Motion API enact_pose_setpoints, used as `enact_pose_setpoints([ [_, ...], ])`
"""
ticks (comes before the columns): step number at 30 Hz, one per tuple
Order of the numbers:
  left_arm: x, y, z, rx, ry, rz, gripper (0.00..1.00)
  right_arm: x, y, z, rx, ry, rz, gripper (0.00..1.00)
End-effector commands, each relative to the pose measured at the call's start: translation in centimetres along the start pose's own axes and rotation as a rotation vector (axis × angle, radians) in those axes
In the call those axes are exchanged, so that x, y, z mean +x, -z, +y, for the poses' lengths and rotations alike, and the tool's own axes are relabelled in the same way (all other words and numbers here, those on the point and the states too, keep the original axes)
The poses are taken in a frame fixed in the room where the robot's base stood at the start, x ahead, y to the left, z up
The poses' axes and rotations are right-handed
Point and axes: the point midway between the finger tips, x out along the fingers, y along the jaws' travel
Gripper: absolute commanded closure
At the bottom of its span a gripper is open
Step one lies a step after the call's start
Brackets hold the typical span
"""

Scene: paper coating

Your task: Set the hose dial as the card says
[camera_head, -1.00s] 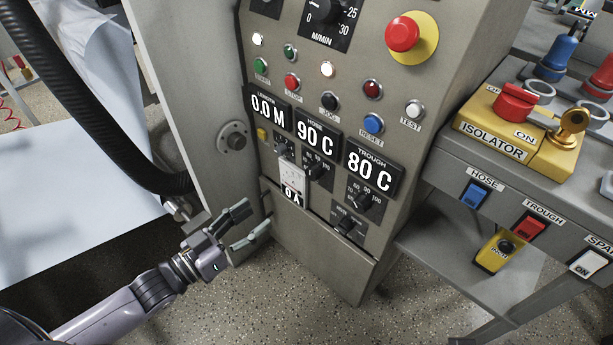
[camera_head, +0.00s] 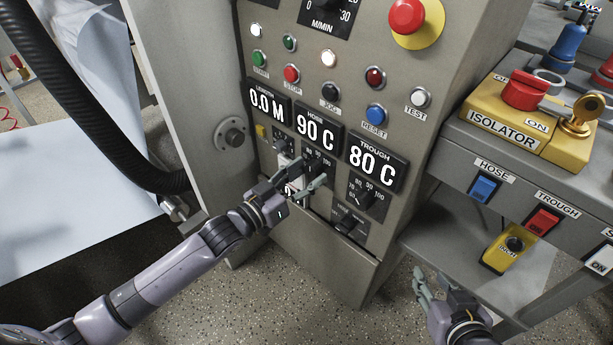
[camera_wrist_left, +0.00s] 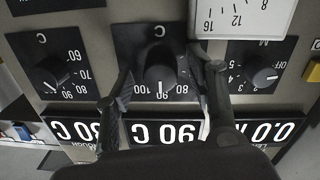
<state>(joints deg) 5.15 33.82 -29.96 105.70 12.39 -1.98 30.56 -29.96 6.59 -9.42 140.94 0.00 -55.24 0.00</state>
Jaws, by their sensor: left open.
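The hose dial (camera_head: 311,167) is a black knob on a black plate below the hose display (camera_head: 317,133), which reads 90 C. In the left wrist view the hose dial (camera_wrist_left: 160,72) appears upside down, its white pointer toward the 90 mark. My left gripper (camera_head: 314,175) is at the dial and partly hides it. In the wrist view its open fingers (camera_wrist_left: 163,82) stand on either side of the knob; I cannot tell whether they touch it. My right gripper (camera_head: 434,283) is low in front of the bench, fingers apart and empty. I see no card to read.
The trough dial (camera_head: 364,201) sits to the right, under the 80 C display (camera_head: 371,162). The length dial (camera_wrist_left: 264,78) is close on the other side. A white meter (camera_wrist_left: 238,16) is just below the hose dial. The isolator bench (camera_head: 455,150) stands at right.

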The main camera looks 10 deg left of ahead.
Motion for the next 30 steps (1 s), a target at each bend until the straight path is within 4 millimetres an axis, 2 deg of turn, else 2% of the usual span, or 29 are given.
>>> enact_pose_setpoints([
  [10, 0.39, 0.03, 0.0, 0.0, 0.0, 0.0, 0.49, 0.06, 0.41, -0.06, 0.0, 0.001, 0.02, 0.71],
  [30, 0.35, 0.02, -0.02, 0.0, 0.0, 0.0, 0.94, 0.08, 0.34, -0.03, 0.0, 0.0, 0.017, 0.71],
])
